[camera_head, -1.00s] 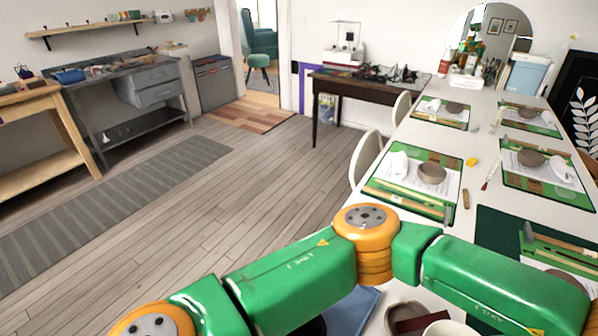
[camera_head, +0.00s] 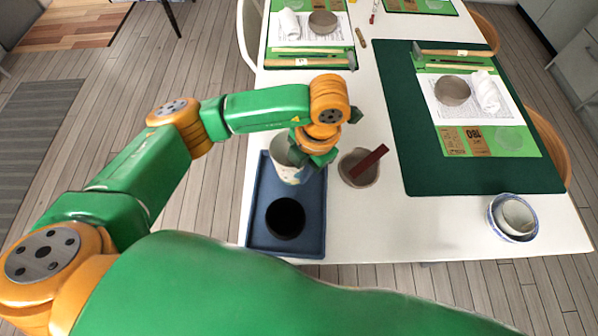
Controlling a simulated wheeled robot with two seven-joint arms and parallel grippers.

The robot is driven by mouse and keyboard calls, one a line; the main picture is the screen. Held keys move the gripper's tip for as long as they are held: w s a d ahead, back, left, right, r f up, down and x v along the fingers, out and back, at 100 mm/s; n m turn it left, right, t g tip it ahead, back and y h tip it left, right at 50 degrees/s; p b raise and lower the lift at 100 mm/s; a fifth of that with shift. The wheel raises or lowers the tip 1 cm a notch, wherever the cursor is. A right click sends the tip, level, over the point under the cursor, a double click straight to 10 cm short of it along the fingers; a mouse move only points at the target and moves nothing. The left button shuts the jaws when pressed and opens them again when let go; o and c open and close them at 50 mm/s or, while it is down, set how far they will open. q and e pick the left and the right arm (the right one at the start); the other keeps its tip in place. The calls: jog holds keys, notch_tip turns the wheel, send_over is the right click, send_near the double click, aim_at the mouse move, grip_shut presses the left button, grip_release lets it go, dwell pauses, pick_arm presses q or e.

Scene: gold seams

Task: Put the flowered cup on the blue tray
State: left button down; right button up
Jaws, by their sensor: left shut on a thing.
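The flowered cup (camera_head: 289,171) is pale with a coloured pattern low on its side. It is upright at the far end of the blue tray (camera_head: 257,222). My left gripper (camera_head: 311,160) comes in from the right side of the cup and is shut on its rim or wall; the fingertips are partly hidden. I cannot tell whether the cup's base touches the tray or hangs just above it. A black round vessel (camera_head: 285,218) stands on the near half of the tray. My right gripper is not in view.
A grey-brown bowl (camera_head: 352,178) with a dark red block (camera_head: 368,165) across it stands close right of the tray. A dark green mat (camera_head: 400,120) holds a place setting. Nested bowls (camera_head: 514,217) stand at the right. The white table between is clear.

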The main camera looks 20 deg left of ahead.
pick_arm(q)
jog(key=shift+w+a+f+p, duration=0.1)
jog(key=shift+a+f+p, duration=0.05)
jog(key=shift+f, duration=0.85)
jog(key=shift+w+a+f+p, duration=0.1)
jog(key=shift+f+p, duration=0.05)
jog(key=shift+f, duration=0.85)
jog(key=c, duration=0.9)
grip_release()
jog(key=shift+s, duration=0.1)
jog(key=shift+c, duration=0.2)
notch_tip(320, 180, up, 12)
jog(key=d, duration=0.2)
jog(key=shift+w+r+b, duration=0.15)
jog(key=shift+w+b, duration=0.05)
jog(key=shift+b, duration=0.15)
